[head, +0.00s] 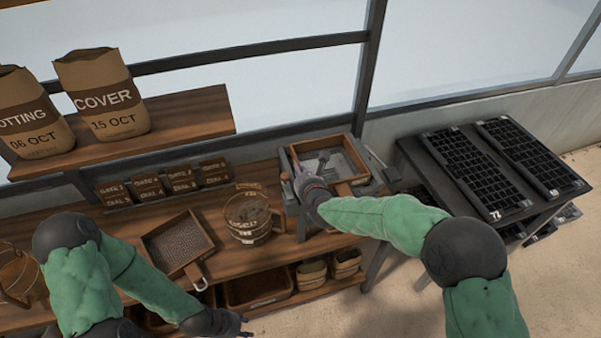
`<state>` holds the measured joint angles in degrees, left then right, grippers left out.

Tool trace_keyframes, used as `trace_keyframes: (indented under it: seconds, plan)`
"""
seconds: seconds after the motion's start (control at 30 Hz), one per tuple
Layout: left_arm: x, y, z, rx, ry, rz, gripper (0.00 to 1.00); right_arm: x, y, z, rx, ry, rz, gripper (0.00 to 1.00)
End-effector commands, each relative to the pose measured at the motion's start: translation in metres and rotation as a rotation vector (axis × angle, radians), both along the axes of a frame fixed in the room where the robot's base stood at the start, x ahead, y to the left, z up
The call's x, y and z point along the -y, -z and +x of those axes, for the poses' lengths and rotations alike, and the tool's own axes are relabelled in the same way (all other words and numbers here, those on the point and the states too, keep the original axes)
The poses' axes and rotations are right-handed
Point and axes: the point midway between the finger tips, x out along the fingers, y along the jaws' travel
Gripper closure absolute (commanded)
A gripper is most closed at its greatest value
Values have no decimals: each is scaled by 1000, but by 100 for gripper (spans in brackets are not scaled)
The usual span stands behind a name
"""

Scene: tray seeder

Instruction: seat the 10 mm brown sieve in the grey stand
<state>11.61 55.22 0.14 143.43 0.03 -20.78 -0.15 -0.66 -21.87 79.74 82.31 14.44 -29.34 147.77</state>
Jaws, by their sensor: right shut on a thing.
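A brown-framed sieve (358,152) is at the grey stand (376,187) on the right end of the bench. Its brown rim shows along the back and right side, and its size mark is not readable. My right gripper (297,176) is at the front left of the stand, shut on what looks like this sieve. The gripper and wrist hide the grip and the near left corner, so I cannot tell whether the frame lies flat in the stand. My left gripper (243,329) is low at the bottom edge, apart from the sieve; its fingers are unclear.
Another brown sieve (207,237) with a handle lies on the bench. A clear jug (249,237) stands between it and the stand. Small labelled boxes (180,178) line the back. Black seed trays (478,182) lie on a dark table at right. Paper sacks (97,103) stand on a shelf.

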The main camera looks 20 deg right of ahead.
Motion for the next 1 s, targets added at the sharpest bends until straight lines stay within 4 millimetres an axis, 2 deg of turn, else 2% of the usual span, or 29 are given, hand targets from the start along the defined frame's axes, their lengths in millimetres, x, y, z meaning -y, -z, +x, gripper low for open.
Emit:
trace_keyframes:
  seconds: [0.5,1.0]
  plan:
    - [0,0,0,0,0,0,60,0,-1,0,2,1,-1,100]
    - [0,8,0,0,0,0,60,0,1,0,2,1,0,100]
